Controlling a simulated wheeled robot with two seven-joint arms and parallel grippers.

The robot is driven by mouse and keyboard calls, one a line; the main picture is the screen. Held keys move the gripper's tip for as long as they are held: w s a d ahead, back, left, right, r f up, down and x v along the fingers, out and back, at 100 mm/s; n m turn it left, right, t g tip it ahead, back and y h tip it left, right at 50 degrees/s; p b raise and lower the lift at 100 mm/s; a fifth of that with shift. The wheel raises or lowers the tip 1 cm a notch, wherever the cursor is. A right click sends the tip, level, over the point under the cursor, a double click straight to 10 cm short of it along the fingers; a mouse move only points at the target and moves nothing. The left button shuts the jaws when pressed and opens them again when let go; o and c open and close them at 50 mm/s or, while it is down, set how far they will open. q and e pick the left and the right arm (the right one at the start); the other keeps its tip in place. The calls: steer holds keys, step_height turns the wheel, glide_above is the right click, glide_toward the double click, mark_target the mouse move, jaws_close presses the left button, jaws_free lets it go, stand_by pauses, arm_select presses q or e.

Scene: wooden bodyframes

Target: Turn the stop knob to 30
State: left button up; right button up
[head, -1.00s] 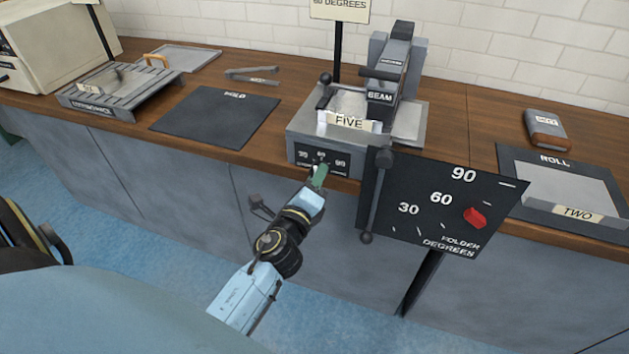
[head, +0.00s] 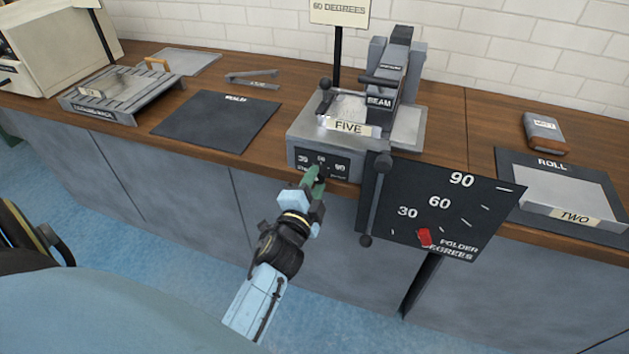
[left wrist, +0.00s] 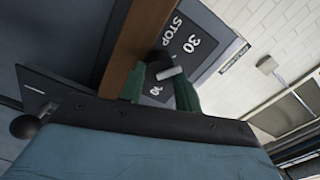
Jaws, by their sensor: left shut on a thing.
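The stop panel (head: 309,158) is a dark plate marked 30, 60 and 90 on the front of the grey folder (head: 297,132). In the left wrist view the same panel (left wrist: 205,30) shows STOP and 30. The stop knob (left wrist: 158,65) is black with a pale bar and sits between my green fingertips. My left gripper (head: 315,178) is shut on it. In the head view the fingers mostly hide the knob, and I cannot read its exact setting. My right gripper is not in view.
A large black degrees board (head: 465,222) with a red pointer (head: 425,238) stands right of my left gripper, beside a grey lever (head: 377,200). A 60 DEGREES sign (head: 338,10) rises behind the folder. A black mat (head: 215,125) lies left. The floor before the cabinets is clear.

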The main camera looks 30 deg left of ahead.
arm_select(q)
steer(key=shift+n, duration=0.6)
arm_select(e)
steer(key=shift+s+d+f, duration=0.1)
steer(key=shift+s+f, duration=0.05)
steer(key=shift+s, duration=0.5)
arm_select(q)
steer(key=o, duration=1)
